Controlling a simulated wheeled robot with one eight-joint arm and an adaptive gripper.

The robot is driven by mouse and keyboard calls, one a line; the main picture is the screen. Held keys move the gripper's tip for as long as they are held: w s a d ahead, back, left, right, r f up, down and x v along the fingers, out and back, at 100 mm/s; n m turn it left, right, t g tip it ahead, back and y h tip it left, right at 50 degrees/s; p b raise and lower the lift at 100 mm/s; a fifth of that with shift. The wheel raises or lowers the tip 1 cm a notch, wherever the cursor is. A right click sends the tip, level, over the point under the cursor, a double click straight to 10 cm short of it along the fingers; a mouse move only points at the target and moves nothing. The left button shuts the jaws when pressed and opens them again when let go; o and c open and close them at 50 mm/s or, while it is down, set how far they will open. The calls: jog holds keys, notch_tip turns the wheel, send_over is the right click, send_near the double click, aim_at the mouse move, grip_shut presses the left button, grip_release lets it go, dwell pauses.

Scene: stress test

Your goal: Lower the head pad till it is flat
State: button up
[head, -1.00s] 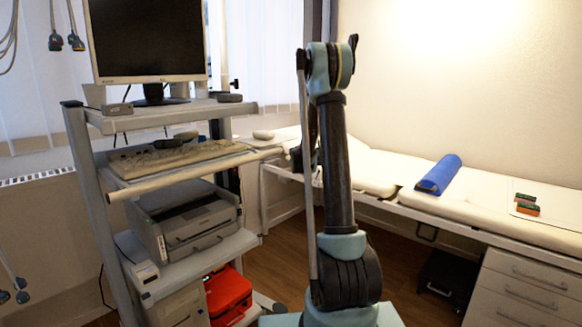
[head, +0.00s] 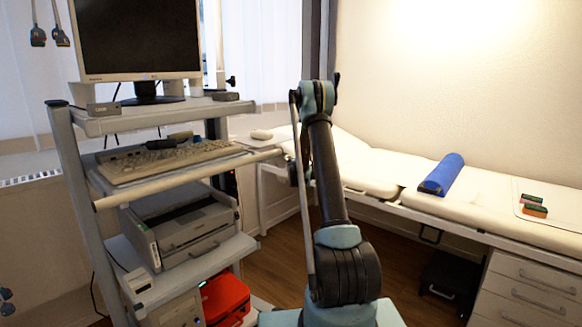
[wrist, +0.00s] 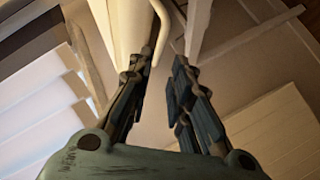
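The head pad (head: 358,163) is the cream end section of the couch at the back, left of a seam with the long flat section (head: 487,203). It slopes up toward the left, and my arm hides part of it. In the head view my gripper hangs behind my arm near the pad's left end, mostly hidden. In the wrist view my gripper (wrist: 164,62) has its two dark fingers apart, with a narrow gap between them. A cream padded edge (wrist: 118,25) and a pale bent bar lie just beyond the left finger; contact is unclear.
A trolley with a monitor (head: 137,38), keyboard (head: 165,160) and printer (head: 183,228) stands close on the left. A blue roll (head: 441,174) lies on the couch. White drawers (head: 527,288) stand at lower right. Some wooden floor shows between trolley and couch.

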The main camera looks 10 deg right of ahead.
jog(key=x, duration=1.2)
jog(key=shift+w+a+f, duration=0.1)
jog(key=shift+w+f, duration=0.05)
jog(key=shift+w, duration=0.25)
grip_shut()
